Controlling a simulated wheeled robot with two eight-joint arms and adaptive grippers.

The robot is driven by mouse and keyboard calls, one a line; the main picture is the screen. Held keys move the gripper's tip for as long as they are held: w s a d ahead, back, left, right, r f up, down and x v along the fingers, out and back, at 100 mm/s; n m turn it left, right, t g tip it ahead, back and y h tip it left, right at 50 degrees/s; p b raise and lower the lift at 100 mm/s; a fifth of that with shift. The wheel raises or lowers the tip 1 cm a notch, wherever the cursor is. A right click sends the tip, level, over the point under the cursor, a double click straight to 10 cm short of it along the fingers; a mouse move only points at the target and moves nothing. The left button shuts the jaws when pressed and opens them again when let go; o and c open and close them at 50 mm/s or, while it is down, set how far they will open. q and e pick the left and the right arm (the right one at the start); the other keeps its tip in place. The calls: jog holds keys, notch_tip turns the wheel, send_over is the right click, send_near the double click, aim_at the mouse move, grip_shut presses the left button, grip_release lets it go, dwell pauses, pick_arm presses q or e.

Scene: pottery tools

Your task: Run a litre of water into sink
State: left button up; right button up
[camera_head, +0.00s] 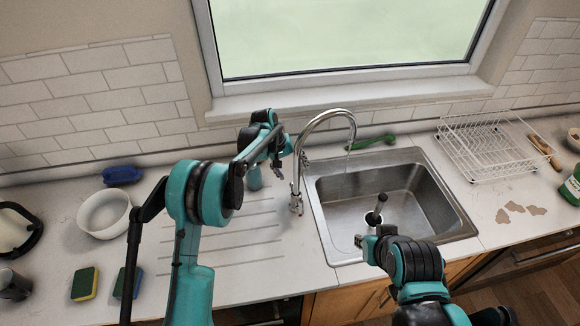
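The steel sink (330,195) is set in the counter, with part of its floor showing. The curved chrome tap (298,165) stands at its left rear corner, spout over the basin. A thin, pale stream (348,160) hangs below the spout and looks like running water. My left gripper (278,152) is just left of the tap's upright; I cannot tell whether it touches the tap or how far its fingers are apart. My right gripper (368,240) is over the sink's front rim, its fingers unclear. A dark-handled object (379,207) with a pale lower part is in the basin near it.
A wire dish rack (490,150) stands right of the sink, with brown stains (520,209) in front. A green brush (372,141) lies behind the sink. A white bowl (104,213), blue object (122,175) and sponges (85,284) are left. The ribbed drainer (255,235) is mostly clear.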

aim_at(302, 172)
pick_arm(q)
jog(key=shift+o, duration=0.3)
jog(key=shift+s+a+f, duration=0.15)
jog(key=shift+a+f, duration=0.05)
jog(key=shift+a, duration=0.35)
pick_arm(e)
jog(key=shift+s+a, duration=0.1)
jog(key=shift+a, duration=0.05)
pick_arm(q)
jog(key=shift+d+f+b, duration=0.3)
jog(key=shift+d+f, duration=0.05)
jog(key=shift+d, duration=0.2)
jog(key=shift+w+d+f+b, duration=0.25)
jog(key=shift+d+f, duration=0.05)
jog(key=shift+d, duration=0.3)
jog(key=shift+w+d+f+b, duration=0.2)
jog(key=shift+w+d+f, duration=0.05)
jog(key=shift+d, duration=0.35)
jog(key=c, duration=0.4)
jog(key=shift+d+f+b, duration=0.3)
jog(key=shift+d+b, duration=0.05)
jog(key=shift+d, duration=0.15)
pick_arm(e)
jog(key=shift+s+a+f, duration=0.1)
jog(key=shift+a+f, duration=0.15)
jog(key=shift+f, duration=0.25)
jog(key=shift+a+f, duration=0.2)
jog(key=shift+f, duration=0.3)
pick_arm(q)
jog(key=shift+d, duration=0.1)
